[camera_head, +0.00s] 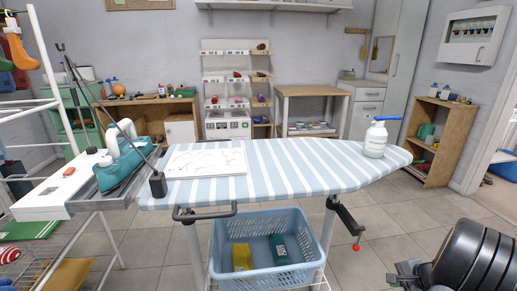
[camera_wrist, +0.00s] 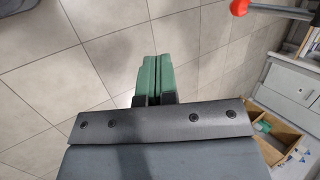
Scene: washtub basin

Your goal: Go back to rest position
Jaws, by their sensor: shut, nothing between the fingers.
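My gripper (camera_wrist: 153,80) shows in the wrist view with its two green fingers pressed together and nothing between them. It hangs over bare floor tiles and touches nothing that I can see. In the head view part of my dark arm fills the lower right corner, to the right of the ironing board (camera_head: 290,166); the fingers cannot be made out there.
A white bottle (camera_head: 375,140) with a blue top stands at the board's right end. A teal iron (camera_head: 118,168) sits at its left. A blue basket (camera_head: 222,262) is under it. A lever with a red knob (camera_head: 356,248) hangs below; a red knob (camera_wrist: 239,7) also shows in the wrist view.

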